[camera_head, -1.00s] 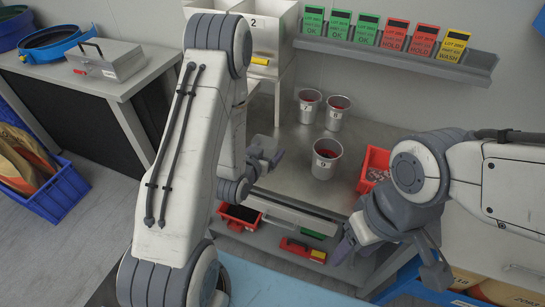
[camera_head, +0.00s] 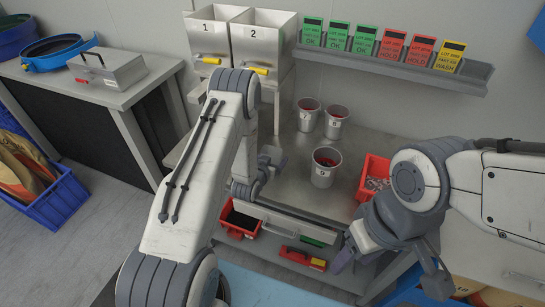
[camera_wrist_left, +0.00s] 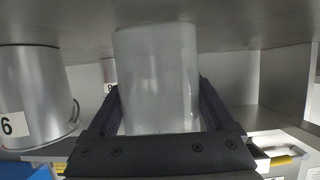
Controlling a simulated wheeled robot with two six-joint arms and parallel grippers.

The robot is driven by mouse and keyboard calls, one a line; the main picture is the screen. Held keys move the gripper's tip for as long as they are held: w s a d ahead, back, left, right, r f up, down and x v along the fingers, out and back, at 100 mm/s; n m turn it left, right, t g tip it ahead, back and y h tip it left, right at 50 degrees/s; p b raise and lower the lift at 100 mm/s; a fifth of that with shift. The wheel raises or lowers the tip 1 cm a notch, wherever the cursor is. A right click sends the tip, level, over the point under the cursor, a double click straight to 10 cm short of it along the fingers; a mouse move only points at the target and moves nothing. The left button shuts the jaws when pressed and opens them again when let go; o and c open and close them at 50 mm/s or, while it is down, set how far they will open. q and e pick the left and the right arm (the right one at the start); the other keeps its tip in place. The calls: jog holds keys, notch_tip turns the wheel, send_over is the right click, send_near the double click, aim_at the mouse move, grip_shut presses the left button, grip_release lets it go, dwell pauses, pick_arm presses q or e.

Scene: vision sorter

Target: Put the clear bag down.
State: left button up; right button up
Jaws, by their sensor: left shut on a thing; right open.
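In the left wrist view a pale, cloudy, see-through block shape, which I take to be the clear bag (camera_wrist_left: 157,75), stands between the dark fingers of my left gripper (camera_wrist_left: 160,115). The gripper is shut on it. The bag's top reaches up towards a grey surface; I cannot tell whether they touch. My right gripper (camera_head: 391,270) is open and empty at the bench's front right.
Several metal cups stand on the bench, the nearest cup (camera_head: 325,166) right of my left gripper. A red bin (camera_head: 372,172) is further right. Two numbered hoppers (camera_head: 262,45) stand behind. A card rack (camera_head: 395,62) is on the wall. A numbered metal bucket (camera_wrist_left: 35,95) is beside the bag.

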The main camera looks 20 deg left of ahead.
pick_arm(q)
jog(key=shift+f, duration=0.15)
jog(key=shift+f, duration=0.1)
jog(key=shift+f+b, duration=0.15)
jog(key=shift+b, duration=0.15)
jog(key=o, duration=1)
jog(key=shift+r, duration=0.2)
